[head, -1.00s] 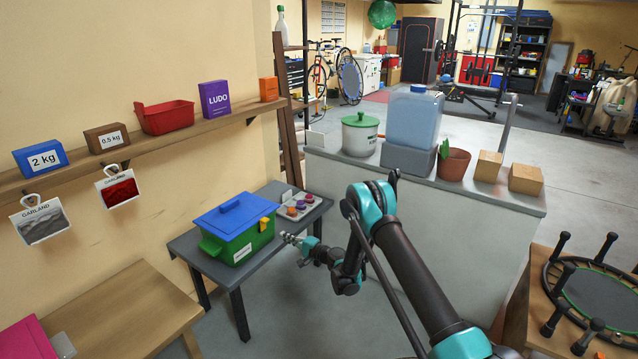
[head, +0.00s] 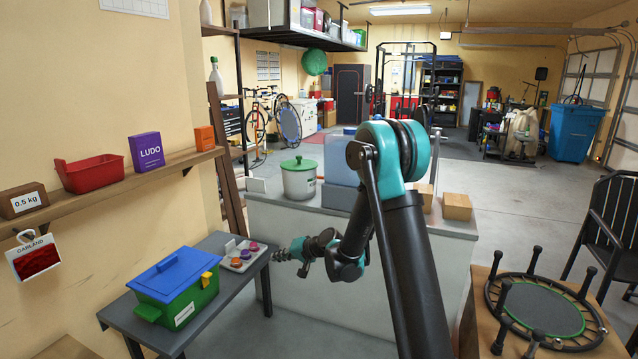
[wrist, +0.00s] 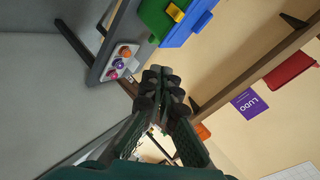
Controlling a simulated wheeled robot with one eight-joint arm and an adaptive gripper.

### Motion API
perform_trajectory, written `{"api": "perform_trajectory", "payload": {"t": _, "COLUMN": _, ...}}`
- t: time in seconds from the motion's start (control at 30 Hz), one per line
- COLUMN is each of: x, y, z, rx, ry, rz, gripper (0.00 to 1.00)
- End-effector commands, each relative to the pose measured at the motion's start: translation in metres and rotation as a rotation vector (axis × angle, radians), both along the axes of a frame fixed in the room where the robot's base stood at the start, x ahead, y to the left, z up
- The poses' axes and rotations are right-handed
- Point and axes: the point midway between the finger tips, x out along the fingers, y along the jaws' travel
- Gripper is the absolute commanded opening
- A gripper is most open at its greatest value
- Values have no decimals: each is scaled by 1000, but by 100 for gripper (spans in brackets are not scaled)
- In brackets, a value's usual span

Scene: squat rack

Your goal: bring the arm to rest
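My arm rises in the middle of the head view, its elbow high in front of the blue translucent container. My gripper (head: 283,255) points left, in the air near the right end of the grey side table (head: 218,318). In the wrist view my gripper (wrist: 162,75) has its two black fingers together at the tips, with nothing seen between them. It appears clear of the table and the things on it.
On the side table are a green toolbox with a blue lid (head: 175,277) and a small tray (head: 232,265) with coloured round pieces. A white pot with a green lid (head: 299,180) stands on the counter (head: 262,215). A small trampoline (head: 545,310) is at right.

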Motion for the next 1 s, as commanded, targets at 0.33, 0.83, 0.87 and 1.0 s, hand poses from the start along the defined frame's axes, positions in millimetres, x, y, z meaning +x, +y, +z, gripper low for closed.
{"api": "perform_trajectory", "payload": {"t": 0.33, "x": -82, "y": -109, "z": 31, "rx": -279, "ry": 1, "rz": -26, "gripper": 0}}
{"api": "perform_trajectory", "payload": {"t": 0.83, "x": -239, "y": -258, "z": 23, "rx": -681, "ry": 72, "rz": -85, "gripper": 0}}
{"api": "perform_trajectory", "payload": {"t": 0.87, "x": -249, "y": -267, "z": 21, "rx": -704, "ry": 79, "rz": -91, "gripper": 0}}
{"api": "perform_trajectory", "payload": {"t": 1.0, "x": -293, "y": -301, "z": 10, "rx": -805, "ry": 111, "rz": -110, "gripper": 0}}
